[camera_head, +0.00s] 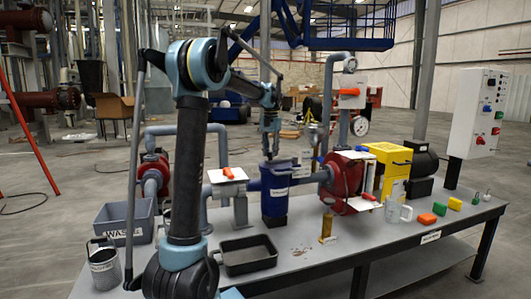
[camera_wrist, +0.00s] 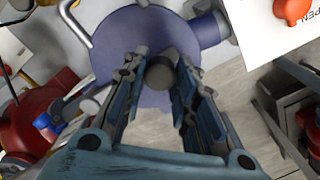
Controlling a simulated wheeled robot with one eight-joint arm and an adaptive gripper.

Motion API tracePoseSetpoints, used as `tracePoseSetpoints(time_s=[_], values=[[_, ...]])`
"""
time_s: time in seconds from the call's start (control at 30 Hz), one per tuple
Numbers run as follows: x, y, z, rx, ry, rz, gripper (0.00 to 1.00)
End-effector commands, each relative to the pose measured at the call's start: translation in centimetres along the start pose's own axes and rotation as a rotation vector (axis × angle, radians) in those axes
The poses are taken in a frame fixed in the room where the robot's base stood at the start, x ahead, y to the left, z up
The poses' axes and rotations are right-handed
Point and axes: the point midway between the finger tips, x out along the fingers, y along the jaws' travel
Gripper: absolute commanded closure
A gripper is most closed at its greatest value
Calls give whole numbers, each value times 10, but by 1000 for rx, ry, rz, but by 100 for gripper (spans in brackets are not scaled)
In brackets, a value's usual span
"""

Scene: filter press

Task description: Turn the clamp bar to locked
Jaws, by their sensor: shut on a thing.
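The blue filter vessel (camera_head: 276,192) stands upright on the bench, with my gripper (camera_head: 270,155) directly above its lid. In the wrist view my gripper (camera_wrist: 160,85) points down at the round blue lid (camera_wrist: 115,40). Its two fingers are closed on a grey piece with a rounded end, which I take to be the clamp bar (camera_wrist: 160,72). The fingers hide most of the bar, so its angle and whether it is at locked cannot be told. A bent grey rod (camera_wrist: 75,22) shows at the lid's edge.
A white plate with an orange handle (camera_head: 228,174) is left of the vessel. A red pump (camera_head: 340,182) and a yellow box (camera_head: 391,165) stand to the right. A black tray (camera_head: 247,255), a grey waste bin (camera_head: 124,220) and a metal bucket (camera_head: 104,268) are nearer. Pipes flank the vessel.

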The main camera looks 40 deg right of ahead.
Motion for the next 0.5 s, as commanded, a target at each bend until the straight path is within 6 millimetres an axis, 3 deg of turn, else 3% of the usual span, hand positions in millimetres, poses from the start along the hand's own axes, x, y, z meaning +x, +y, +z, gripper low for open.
tracePoseSetpoints(time_s=[0.33,0.37,0.43,0.5], values=[[0,0,-2,3,4,-3,100],[0,0,-3,3,4,-3,67],[0,0,-2,3,3,-3,52],[0,1,-2,3,3,-3,52]])
